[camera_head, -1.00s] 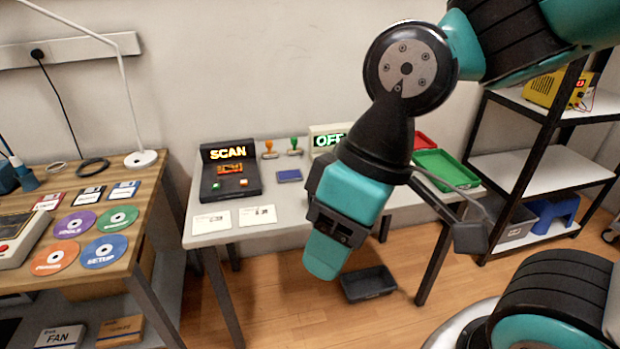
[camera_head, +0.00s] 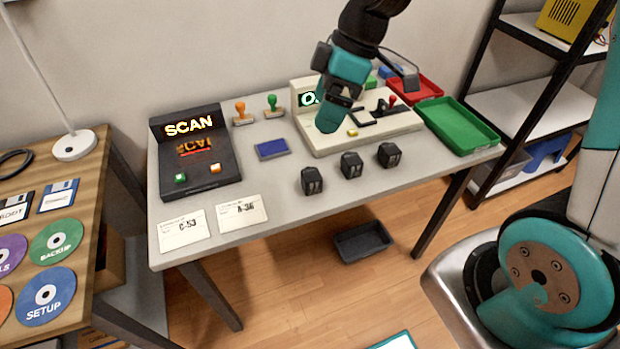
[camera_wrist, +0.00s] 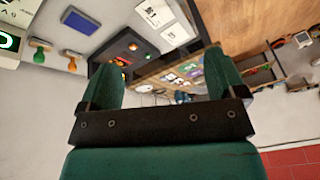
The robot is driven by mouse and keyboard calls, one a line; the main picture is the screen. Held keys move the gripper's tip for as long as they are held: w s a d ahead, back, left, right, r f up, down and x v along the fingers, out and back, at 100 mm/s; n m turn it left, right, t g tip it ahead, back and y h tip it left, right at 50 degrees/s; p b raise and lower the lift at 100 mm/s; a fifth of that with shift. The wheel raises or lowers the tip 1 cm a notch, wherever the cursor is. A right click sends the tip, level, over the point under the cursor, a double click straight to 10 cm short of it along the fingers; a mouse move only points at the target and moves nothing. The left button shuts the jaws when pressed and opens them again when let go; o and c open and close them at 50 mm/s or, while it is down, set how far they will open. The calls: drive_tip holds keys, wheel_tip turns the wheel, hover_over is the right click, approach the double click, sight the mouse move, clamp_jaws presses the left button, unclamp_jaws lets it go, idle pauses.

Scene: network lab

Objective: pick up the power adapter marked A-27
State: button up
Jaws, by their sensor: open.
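Three small black power adapters stand in a row on the grey table: a left one (camera_head: 312,180), a middle one (camera_head: 351,165) and a right one (camera_head: 389,155). Their markings are too small to read, so I cannot tell which is A-27. My gripper (camera_head: 327,118) is above the table, behind the adapters and in front of the cream device with the green display (camera_head: 370,128). In the wrist view my gripper (camera_wrist: 165,80) has its two green fingers apart with nothing between them. The adapters do not show in the wrist view.
A black SCAN unit (camera_head: 195,155) stands on the table's left, with cards C-53 (camera_head: 184,231) and A-36 (camera_head: 242,213) before it. A blue pad (camera_head: 271,149) and two stamps lie behind. Green (camera_head: 457,125) and red (camera_head: 415,88) trays are right. A dark bin (camera_head: 362,241) is on the floor.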

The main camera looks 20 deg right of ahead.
drive_tip(key=w+d+f+n, duration=0.4)
drive_tip(key=w+d+f, duration=0.3)
drive_tip(key=w+f, duration=0.15)
drive_tip(key=p, duration=0.1)
hover_over(312, 172)
drive_tip(key=d, duration=0.2)
drive_tip(key=f, duration=1)
drive_tip(key=shift+w+d+f, duration=0.1)
drive_tip(key=shift+w+f, duration=0.15)
drive_tip(key=shift+s+p+x, duration=0.2)
drive_tip(key=shift+p+x, duration=0.25)
drive_tip(key=shift+x, duration=1.15)
drive_tip(key=shift+s+p+x, duration=0.15)
drive_tip(key=shift+p+x, duration=0.3)
drive_tip(key=shift+x, duration=1.1)
drive_tip(key=shift+c, duration=0.4)
drive_tip(key=c, duration=1)
